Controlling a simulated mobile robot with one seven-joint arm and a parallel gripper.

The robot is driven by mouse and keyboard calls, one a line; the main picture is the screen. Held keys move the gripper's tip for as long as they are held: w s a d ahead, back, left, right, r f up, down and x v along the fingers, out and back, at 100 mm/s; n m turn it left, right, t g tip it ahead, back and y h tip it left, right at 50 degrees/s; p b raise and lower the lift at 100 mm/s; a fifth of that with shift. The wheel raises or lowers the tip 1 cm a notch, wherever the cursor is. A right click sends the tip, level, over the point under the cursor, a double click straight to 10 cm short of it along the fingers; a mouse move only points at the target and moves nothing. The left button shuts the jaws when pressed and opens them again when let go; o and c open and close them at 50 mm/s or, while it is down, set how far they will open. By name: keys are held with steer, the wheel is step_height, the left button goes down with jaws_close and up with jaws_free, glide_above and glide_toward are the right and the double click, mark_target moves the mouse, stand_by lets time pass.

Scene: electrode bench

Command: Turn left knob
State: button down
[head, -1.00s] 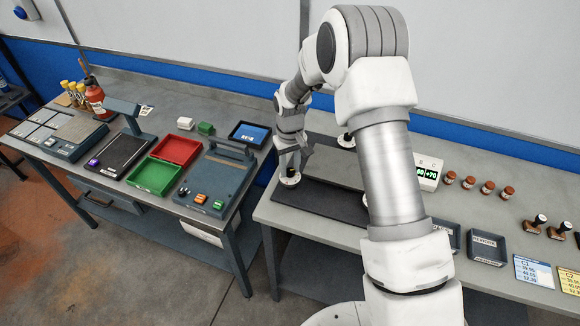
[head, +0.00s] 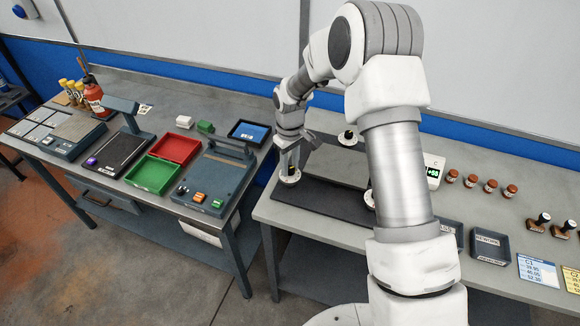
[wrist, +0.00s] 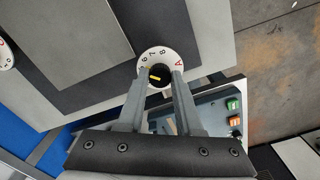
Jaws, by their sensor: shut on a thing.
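The left knob (head: 290,177) stands at the left end of a dark plate (head: 325,201) on the right bench. In the wrist view it is a white dial (wrist: 152,58) with a red A, black digits and a dark grip with a yellow mark. My gripper (wrist: 158,77) reaches it from above, its two grey fingers on either side of the dark grip, shut on it. In the head view my gripper (head: 289,166) is small, and its contact with the knob is hard to make out.
Two other knobs stand at the back (head: 348,138) and right (head: 369,199) of the plate. My arm partly covers a green-digit display (head: 433,170). Brown jars (head: 471,181) and trays (head: 489,245) lie to the right. A separate bench (head: 130,205) stands left, across a gap.

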mark_target(290, 168)
steer(key=shift+n, duration=1.1)
steer(key=shift+b, duration=0.3)
steer(key=c, duration=0.6)
jaws_free()
steer(key=shift+o, duration=0.2)
step_height(290, 168, up, 17)
steer(key=shift+r, duration=0.2)
